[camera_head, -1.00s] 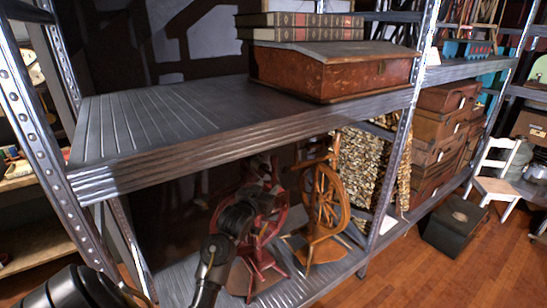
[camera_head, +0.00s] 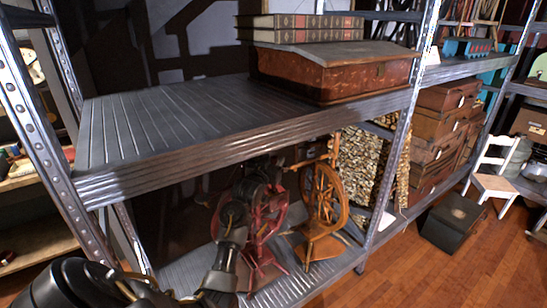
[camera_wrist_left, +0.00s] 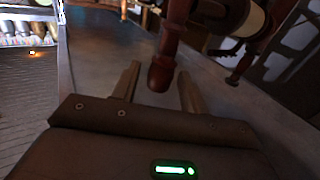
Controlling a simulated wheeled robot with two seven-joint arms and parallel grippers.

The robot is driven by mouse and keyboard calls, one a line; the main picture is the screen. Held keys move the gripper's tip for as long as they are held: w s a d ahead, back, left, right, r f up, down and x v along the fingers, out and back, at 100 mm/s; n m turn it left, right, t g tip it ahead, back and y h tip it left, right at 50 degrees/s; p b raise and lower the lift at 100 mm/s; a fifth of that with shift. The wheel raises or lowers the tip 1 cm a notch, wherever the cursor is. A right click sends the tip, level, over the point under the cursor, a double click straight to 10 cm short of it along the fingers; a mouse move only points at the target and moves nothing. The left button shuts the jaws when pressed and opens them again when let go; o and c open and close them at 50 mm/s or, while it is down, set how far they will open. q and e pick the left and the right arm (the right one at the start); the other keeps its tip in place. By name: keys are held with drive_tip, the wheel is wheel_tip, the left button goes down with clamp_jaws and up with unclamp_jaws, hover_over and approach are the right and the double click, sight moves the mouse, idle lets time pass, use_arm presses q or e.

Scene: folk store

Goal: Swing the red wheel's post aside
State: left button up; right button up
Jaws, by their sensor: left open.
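The red spinning wheel (camera_head: 279,214) stands on the lower metal shelf, left of an orange-brown spinning wheel (camera_head: 325,197). My left arm reaches in from the lower left and covers much of the red wheel. In the left wrist view my left gripper (camera_wrist_left: 159,70) is open. The rounded lower end of a dark red turned post (camera_wrist_left: 168,50) hangs between its two fingers, with a gap seen on either side. In the head view the fingertips are hard to make out among the dark parts. My right gripper is not in view.
The upper shelf board (camera_head: 160,120) lies close above both wheels and bears a brown wooden box (camera_head: 330,75) with books on top. A metal shelf upright (camera_head: 390,170) stands at the right. A black box (camera_head: 455,222) and a white chair (camera_head: 492,175) stand on the floor.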

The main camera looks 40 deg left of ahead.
use_arm(q)
drive_tip(key=shift+w+a, duration=0.2)
drive_tip(key=shift+w, duration=0.35)
clamp_jaws()
drive_tip(key=shift+w+d, duration=0.1)
